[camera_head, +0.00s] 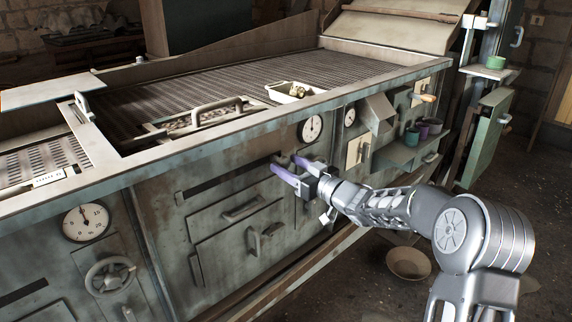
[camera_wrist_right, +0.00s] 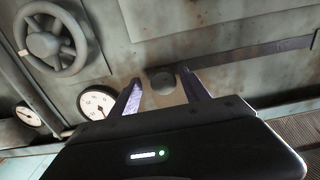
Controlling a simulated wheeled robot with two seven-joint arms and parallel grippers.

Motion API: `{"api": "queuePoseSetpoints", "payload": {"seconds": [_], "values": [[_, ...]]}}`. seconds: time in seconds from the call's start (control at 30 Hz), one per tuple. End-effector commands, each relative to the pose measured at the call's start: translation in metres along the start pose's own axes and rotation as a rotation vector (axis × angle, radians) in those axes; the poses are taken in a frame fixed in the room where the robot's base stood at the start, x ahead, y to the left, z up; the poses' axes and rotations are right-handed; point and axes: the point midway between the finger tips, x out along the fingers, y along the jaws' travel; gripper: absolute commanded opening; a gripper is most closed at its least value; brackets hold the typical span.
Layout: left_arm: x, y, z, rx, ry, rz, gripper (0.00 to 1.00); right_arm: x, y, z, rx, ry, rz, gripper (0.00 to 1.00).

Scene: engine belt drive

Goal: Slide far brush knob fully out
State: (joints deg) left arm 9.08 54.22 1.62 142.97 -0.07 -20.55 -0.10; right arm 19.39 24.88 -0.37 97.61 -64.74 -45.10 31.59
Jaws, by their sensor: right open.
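A dark round knob (camera_wrist_right: 162,83) shows in the right wrist view at the end of a dark slot (camera_wrist_right: 255,53) in the metal front panel. My right gripper (camera_wrist_right: 160,77) is open, with one purple finger on each side of the knob in that view. Gaps show between the knob and both fingers; I cannot tell if the fingertips reach past it. In the head view the right gripper (camera_head: 283,163) is close to the panel at the right end of the slot (camera_head: 228,181), where the knob is not clearly visible. My left gripper is not in view.
In the wrist view a handwheel (camera_wrist_right: 55,40) and a dial gauge (camera_wrist_right: 97,102) lie left of the gripper. The head view shows the gauge (camera_head: 312,129) above the gripper, drawer handles (camera_head: 243,209) below left, and the stove-like top's front edge (camera_head: 235,127) above.

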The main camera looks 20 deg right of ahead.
Motion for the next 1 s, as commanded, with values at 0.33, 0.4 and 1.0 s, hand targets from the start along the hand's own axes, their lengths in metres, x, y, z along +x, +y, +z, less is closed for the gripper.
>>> {"api": "queuePoseSetpoints", "payload": {"seconds": [0.33,0.4,1.0], "values": [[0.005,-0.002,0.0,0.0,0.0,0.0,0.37,-0.055,0.002,0.0,-0.001,0.0,0.004,0.55],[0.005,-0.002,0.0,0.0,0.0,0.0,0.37,-0.06,0.001,0.0,0.0,0.0,0.004,0.55],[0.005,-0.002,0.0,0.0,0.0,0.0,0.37,-0.063,0.002,0.001,-0.017,-0.003,0.005,0.55]]}}
